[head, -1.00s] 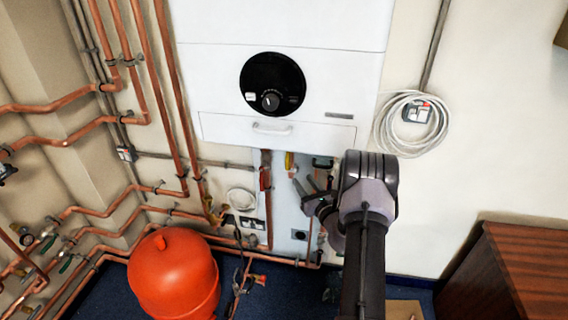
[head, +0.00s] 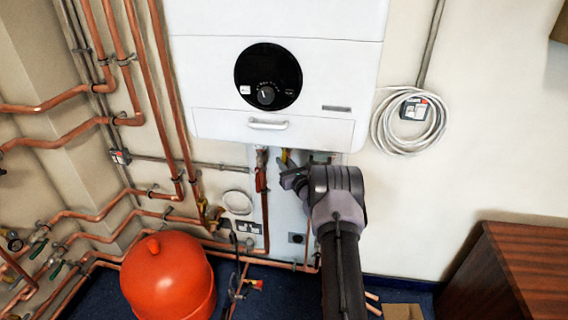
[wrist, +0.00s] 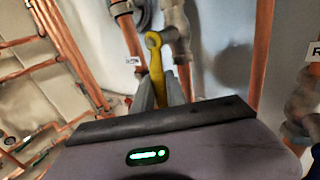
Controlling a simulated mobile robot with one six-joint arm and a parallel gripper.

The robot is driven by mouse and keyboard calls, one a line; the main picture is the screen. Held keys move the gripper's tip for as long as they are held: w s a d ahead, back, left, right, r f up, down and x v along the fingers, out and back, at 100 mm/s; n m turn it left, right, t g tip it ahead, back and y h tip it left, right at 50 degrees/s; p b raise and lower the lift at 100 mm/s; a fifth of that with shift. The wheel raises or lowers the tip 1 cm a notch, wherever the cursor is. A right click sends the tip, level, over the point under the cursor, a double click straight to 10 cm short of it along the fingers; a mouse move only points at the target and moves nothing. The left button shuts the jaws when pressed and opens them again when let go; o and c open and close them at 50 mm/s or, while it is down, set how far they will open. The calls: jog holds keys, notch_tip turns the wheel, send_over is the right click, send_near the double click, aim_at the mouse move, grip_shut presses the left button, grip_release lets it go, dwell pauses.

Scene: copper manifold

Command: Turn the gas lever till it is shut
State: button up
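The gas lever (wrist: 156,62) is a yellow handle under the white boiler. In the wrist view it hangs down from a grey valve fitting, its round end on top and its lower part between my fingers. In the head view only a little yellow of it (head: 285,155) shows below the boiler's edge. My gripper (wrist: 158,84) has a grey finger close against each side of the lever and looks shut on it. In the head view my gripper (head: 283,169) reaches up and left below the boiler. The lever's lower end is hidden between the fingers.
The white boiler (head: 230,75) hangs just above my gripper. A copper pipe with a red valve handle (head: 261,178) stands close to its left. Copper pipes also run near it in the wrist view (wrist: 262,55). A red tank (head: 165,285) stands lower left, a wooden cabinet (head: 520,270) lower right.

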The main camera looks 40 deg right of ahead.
grip_shut()
dwell(1.2)
